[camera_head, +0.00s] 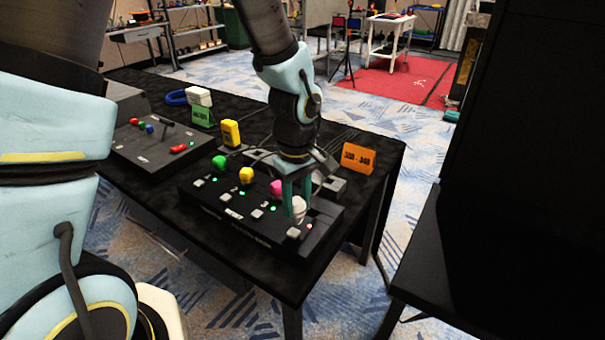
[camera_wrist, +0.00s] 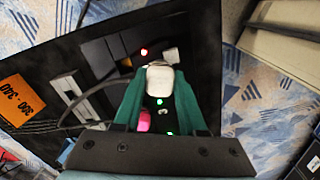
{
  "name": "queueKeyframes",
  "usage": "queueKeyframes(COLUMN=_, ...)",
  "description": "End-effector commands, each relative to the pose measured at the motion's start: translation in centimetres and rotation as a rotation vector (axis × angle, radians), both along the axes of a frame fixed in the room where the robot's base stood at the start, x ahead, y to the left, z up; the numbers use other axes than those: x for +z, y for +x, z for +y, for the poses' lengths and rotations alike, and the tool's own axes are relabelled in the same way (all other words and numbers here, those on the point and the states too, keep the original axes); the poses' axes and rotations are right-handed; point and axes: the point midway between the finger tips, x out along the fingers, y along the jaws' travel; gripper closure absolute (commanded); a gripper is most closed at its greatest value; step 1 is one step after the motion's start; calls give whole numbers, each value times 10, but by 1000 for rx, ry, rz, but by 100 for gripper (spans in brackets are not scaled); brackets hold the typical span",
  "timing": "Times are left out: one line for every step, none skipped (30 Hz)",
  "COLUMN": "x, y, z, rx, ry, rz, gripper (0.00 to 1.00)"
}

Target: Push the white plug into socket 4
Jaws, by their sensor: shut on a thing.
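The white plug (camera_head: 298,206) is between the teal fingers of my gripper (camera_head: 297,193), at the right end of the black socket panel (camera_head: 232,222). It also shows in the wrist view (camera_wrist: 159,78), with a finger on each side. My gripper is shut on it, pointing down. Socket 4 itself is hidden under the plug and fingers; I cannot tell how deep the plug sits. A small red light (camera_head: 309,226) glows near it. Green (camera_head: 219,165), yellow (camera_head: 246,174) and pink (camera_head: 277,187) plugs stand along the panel to the left, with green lights near them.
An orange sign (camera_head: 358,158) stands behind the panel at the right. A yellow device (camera_head: 231,133) stands behind it at the left. Another control box (camera_head: 158,150) lies further left on the black table (camera_head: 285,279). A large dark object (camera_head: 520,190) fills the right side.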

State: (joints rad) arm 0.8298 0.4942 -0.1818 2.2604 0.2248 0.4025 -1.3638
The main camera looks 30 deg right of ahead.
Motion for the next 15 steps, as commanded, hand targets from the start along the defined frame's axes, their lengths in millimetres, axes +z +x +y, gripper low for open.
queueKeyframes(x=1, y=-3, z=3, rx=-6, ry=0, rz=1, gripper=100)
queueKeyframes(x=1, y=-4, z=4, rx=-7, ry=0, rz=1, gripper=100)
queueKeyframes(x=0, y=-5, z=4, rx=-9, ry=0, rz=1, gripper=100)
queueKeyframes(x=0, y=-5, z=3, rx=-10, ry=0, rz=2, gripper=100)
queueKeyframes(x=0, y=-4, z=2, rx=-10, ry=-1, rz=2, gripper=100)
queueKeyframes(x=-1, y=-3, z=0, rx=-10, ry=-1, rz=2, gripper=100)
queueKeyframes(x=-1, y=-2, z=-2, rx=-10, ry=-1, rz=2, gripper=100)
queueKeyframes(x=-1, y=-1, z=-4, rx=-10, ry=-1, rz=2, gripper=100)
queueKeyframes(x=-2, y=1, z=-7, rx=-10, ry=-1, rz=2, gripper=100)
queueKeyframes(x=-2, y=2, z=-9, rx=-10, ry=-2, rz=2, gripper=100)
queueKeyframes(x=-2, y=4, z=-12, rx=-10, ry=-2, rz=2, gripper=100)
queueKeyframes(x=-2, y=5, z=-15, rx=-10, ry=0, rz=2, gripper=100)
queueKeyframes(x=-3, y=7, z=-17, rx=-9, ry=0, rz=2, gripper=100)
queueKeyframes(x=-3, y=8, z=-20, rx=-9, ry=-1, rz=2, gripper=100)
queueKeyframes(x=-3, y=10, z=-24, rx=-9, ry=-1, rz=3, gripper=100)
